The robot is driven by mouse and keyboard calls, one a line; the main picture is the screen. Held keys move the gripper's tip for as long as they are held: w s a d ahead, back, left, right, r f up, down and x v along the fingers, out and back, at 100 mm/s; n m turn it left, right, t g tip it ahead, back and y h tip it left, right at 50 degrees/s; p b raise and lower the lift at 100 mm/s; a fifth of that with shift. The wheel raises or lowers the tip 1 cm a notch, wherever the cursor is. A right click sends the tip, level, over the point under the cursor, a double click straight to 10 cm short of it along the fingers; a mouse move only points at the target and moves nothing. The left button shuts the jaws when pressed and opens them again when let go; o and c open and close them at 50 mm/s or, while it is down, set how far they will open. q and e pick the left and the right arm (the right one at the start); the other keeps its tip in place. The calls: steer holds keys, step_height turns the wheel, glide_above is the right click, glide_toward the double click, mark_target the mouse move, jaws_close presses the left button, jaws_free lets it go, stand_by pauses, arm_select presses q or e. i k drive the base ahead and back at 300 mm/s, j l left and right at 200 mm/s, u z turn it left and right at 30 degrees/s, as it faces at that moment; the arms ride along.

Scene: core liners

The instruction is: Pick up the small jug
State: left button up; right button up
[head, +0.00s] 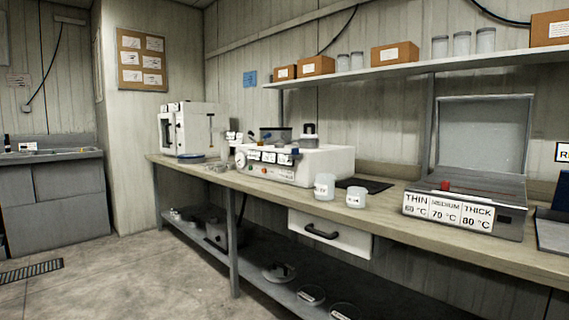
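The left one (324,188) looks slightly taller. The right one (356,198) looks a little smaller and stands close beside it, near the bench's front edge. The label text is too small to read, and I cannot tell for sure which one is the small jug. Neither of my grippers shows in the head view.
The long bench (390,213) has a partly open drawer (330,235) below the containers. A white machine (310,165) stands behind, a dark mat (364,185) beside it. An open-lidded grey box (463,205) with temperature labels stands right. The floor (140,275) in front is clear.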

mark_target(356, 196)
steer(key=i+j+z, duration=0.5)
steer(key=j, duration=0.2)
steer(key=j+z, duration=0.25)
steer(key=j, duration=0.15)
steer(key=i+j+z, duration=0.25)
steer(key=j, duration=0.15)
steer(key=j+z, duration=0.25)
steer(key=j, duration=0.2)
steer(key=j+z, duration=0.25)
steer(key=j, duration=0.2)
